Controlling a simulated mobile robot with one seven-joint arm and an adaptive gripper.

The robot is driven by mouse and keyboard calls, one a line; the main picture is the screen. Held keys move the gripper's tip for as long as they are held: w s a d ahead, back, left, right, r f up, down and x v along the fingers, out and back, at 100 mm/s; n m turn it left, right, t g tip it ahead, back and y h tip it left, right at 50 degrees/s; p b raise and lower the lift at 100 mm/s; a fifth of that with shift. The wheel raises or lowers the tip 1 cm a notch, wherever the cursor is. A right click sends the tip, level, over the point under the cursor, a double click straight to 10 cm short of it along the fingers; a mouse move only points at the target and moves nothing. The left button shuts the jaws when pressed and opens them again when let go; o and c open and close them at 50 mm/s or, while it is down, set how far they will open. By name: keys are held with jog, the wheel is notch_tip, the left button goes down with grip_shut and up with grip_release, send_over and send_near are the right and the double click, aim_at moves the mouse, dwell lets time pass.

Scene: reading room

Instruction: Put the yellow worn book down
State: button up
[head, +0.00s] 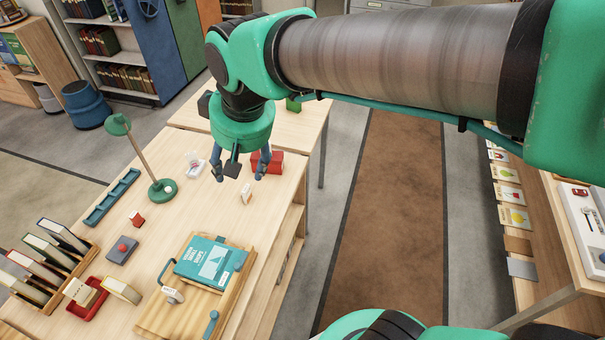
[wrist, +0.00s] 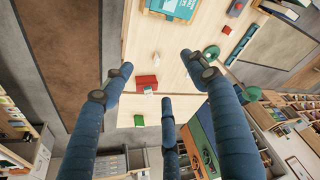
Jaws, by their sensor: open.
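My gripper (head: 238,172) is open, with its fingers pointing down above the table. Nothing sits between the fingers in the wrist view (wrist: 160,86). A small book with a yellowish edge (head: 123,291) stands on the table at the lower left, just right of a red tray (head: 88,312); I cannot tell whether it is the yellow worn book. It is well apart from my gripper. Another pale book (head: 80,292) sits in the red tray.
A red box (head: 272,162) and a small pale block (head: 246,193) are near my gripper. A teal book (head: 208,262) lies on a wooden board (head: 165,318). A green lamp (head: 162,192) and a rack of books (head: 40,268) are at the left.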

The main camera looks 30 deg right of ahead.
jog(key=s+d+m+t, duration=0.1)
jog(key=s+d+m, duration=0.1)
jog(key=s+d, duration=0.8)
jog(key=shift+s+f+m+t+h, duration=0.2)
jog(key=shift+s+m+t+h, duration=0.15)
jog(key=shift+s, duration=1.1)
